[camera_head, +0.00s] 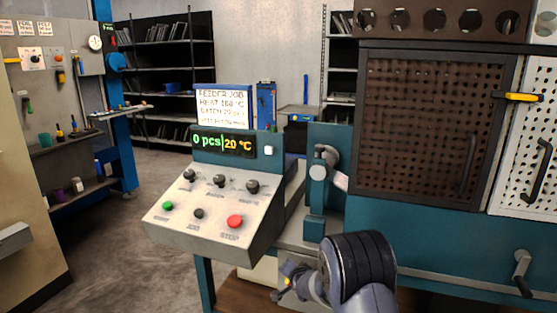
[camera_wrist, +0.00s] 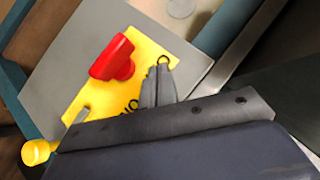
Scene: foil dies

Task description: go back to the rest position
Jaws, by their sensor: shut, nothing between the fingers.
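My gripper (camera_wrist: 158,78) is shut and empty in the wrist view, its two grey fingers together. It is in front of a yellow plate (camera_wrist: 88,98) that carries a red switch handle (camera_wrist: 112,60). The plate is on a grey box (camera_wrist: 60,62). The red handle is just left of the fingertips, and I cannot tell how far the fingers are from the plate. In the head view my dark ribbed arm shows at the bottom, right of centre, and hides what is behind it.
A control panel (camera_head: 215,215) with a green button (camera_head: 168,206), a red button (camera_head: 235,221) and a display reading 0 pcs, 20 °C (camera_head: 222,143) stands left of my arm. A teal machine with a perforated door (camera_head: 430,125) is at right. The floor (camera_head: 120,250) at left is clear.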

